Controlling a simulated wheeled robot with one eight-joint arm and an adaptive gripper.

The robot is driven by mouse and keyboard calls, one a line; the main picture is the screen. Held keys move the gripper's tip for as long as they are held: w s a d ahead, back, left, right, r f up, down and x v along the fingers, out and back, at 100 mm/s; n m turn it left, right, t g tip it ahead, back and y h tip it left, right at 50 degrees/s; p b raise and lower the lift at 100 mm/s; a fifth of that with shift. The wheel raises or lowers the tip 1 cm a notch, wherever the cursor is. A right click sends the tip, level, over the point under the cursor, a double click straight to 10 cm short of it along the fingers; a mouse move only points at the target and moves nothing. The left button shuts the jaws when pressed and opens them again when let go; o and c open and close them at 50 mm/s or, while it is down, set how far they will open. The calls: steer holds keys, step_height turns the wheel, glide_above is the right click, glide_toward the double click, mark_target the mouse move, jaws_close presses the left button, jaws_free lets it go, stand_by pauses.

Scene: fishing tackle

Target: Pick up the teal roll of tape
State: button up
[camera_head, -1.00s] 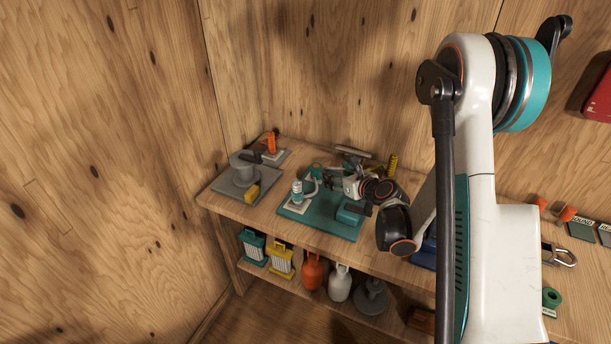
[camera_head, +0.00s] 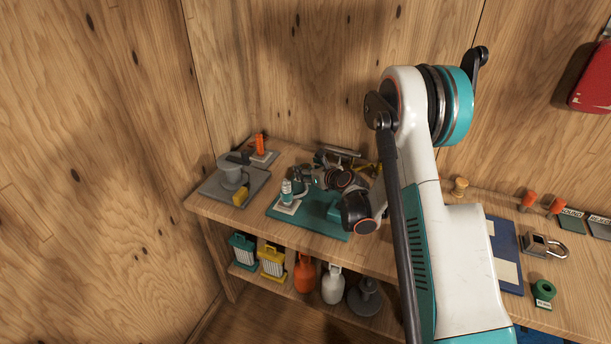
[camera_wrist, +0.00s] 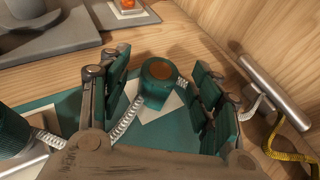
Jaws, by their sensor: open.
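The teal roll of tape (camera_wrist: 152,92), with a brown core, sits on a white card (camera_wrist: 168,106) on a teal mat (camera_wrist: 185,139) in the wrist view. My gripper (camera_wrist: 163,68) is open, with one dark teal finger on each side of the roll. Gaps show between the roll and both fingers, and nothing is held. In the head view my gripper (camera_head: 312,176) is small and low over the teal mat (camera_head: 314,223). I cannot make out the roll there.
A teal cylinder with a coiled cord (camera_wrist: 14,132) stands left of my gripper. A metal tube (camera_wrist: 262,80) with a yellow cord lies at right, near the wall. A grey tray (camera_head: 216,187) holds a grey pot. A green roll (camera_head: 543,288) lies far right, by a padlock (camera_head: 540,246).

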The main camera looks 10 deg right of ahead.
steer(key=x, duration=0.2)
steer(key=shift+w+f+b, duration=0.2)
steer(key=shift+w+b, duration=0.05)
steer(key=shift+b, duration=0.05)
steer(key=shift+r, duration=0.1)
steer(key=shift+c, duration=0.6)
steer(key=c, duration=1.2)
steer(key=shift+o, duration=0.2)
steer(key=shift+r, duration=0.1)
